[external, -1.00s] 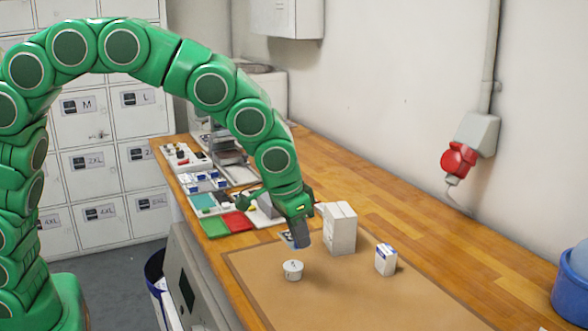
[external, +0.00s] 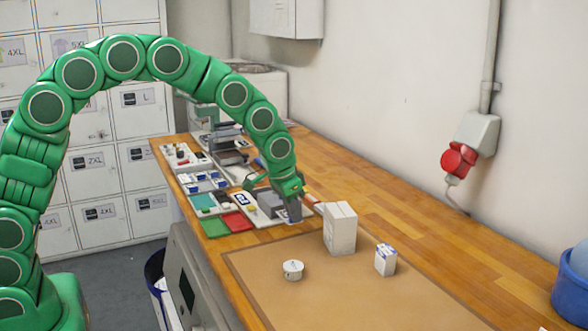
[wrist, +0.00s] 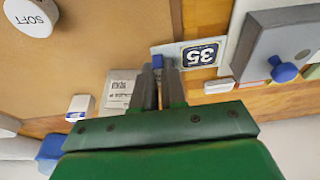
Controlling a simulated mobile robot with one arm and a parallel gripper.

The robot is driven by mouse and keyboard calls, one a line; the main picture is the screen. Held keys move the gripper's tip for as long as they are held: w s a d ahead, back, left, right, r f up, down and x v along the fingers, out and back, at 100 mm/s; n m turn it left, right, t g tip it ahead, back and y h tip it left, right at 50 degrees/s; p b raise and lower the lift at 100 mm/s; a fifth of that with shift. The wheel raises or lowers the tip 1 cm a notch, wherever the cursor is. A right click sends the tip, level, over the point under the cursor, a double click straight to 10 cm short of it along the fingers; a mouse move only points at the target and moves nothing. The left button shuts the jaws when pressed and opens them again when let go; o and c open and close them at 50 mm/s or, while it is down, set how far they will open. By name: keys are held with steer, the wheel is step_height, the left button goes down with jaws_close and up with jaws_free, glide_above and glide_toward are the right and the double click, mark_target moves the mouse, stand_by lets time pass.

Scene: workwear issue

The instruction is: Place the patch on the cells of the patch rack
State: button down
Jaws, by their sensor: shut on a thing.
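My gripper (external: 292,214) is shut, with its fingers pointing down just past the far edge of the brown mat. A board with coloured cells, including green (external: 214,227) and red (external: 238,221), seems to be the patch rack and lies left of my gripper. I cannot tell whether the fingertips touch anything below.
A white carton (external: 340,228) stands close right of my gripper. A smaller white box (external: 386,259) and a round white tub (external: 293,270) stand on the brown mat (external: 340,285). Trays of small parts (external: 185,157) line the bench behind. The front mat is mostly clear.

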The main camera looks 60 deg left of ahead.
step_height(320, 180, up, 7)
steer(key=a, duration=0.1)
steer(key=s+a, duration=0.4)
steer(key=a, duration=0.9)
steer(key=s+a, duration=0.4)
steer(key=a, duration=0.9)
steer(key=s+a, duration=0.3)
steer(key=a, duration=0.9)
steer(key=shift+s+a+f, duration=0.15)
steer(key=shift+f, duration=2.75)
steer(key=shift+s+a+f, duration=0.1)
steer(key=shift+a+f, duration=0.05)
steer(key=shift+f, duration=2.7)
steer(key=shift+f, duration=0.35)
steer(key=c, duration=1.1)
jaws_free()
steer(key=shift+r, duration=0.1)
